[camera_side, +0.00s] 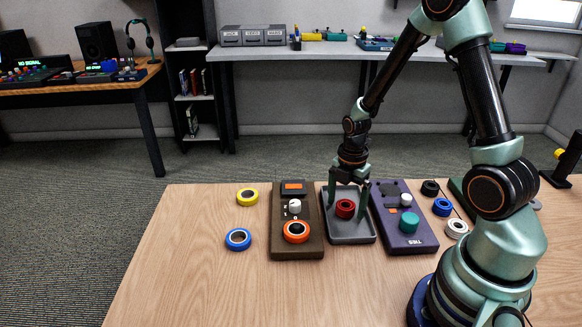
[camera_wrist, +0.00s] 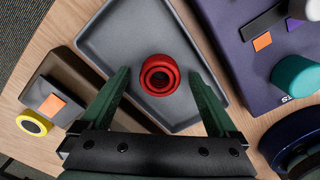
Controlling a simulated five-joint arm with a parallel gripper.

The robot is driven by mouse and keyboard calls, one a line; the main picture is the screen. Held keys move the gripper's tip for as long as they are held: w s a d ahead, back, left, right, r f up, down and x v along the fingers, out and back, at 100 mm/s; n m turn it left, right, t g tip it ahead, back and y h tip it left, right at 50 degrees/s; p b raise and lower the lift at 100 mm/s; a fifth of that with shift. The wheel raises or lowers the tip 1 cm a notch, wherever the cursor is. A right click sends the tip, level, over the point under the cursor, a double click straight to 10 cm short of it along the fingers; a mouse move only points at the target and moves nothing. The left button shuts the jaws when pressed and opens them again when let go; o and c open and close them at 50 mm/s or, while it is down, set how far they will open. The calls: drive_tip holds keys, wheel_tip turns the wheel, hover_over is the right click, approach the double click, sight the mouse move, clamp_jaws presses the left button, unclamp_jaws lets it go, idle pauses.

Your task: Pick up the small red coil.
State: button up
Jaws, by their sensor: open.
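The small red coil (camera_side: 345,208) lies on a grey tray (camera_side: 352,239) on the wooden table. In the wrist view the coil (camera_wrist: 160,75) shows from above, with the bare tray floor (camera_wrist: 122,45) around it. My gripper (camera_side: 348,208) is over the tray, its two fingers apart with the coil between them in the side view. In the wrist view the gripper's green fingers (camera_wrist: 160,85) stand on either side of the coil, with gaps between. I cannot tell the exact height of the fingertips above the tray floor.
A brown device (camera_side: 283,246) with an orange ring (camera_side: 296,240) stands left of the tray. A purple device (camera_side: 404,243) with a teal knob (camera_side: 409,222) stands right. Yellow (camera_side: 247,197) and blue (camera_side: 238,248) coils lie further left. The front of the table is clear.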

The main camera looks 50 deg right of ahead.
sight(346, 205)
drive_tip(key=c, duration=1.5)
drive_tip(key=shift+r, duration=0.15)
wheel_tip(346, 205, up, 20)
drive_tip(key=shift+f, duration=0.1)
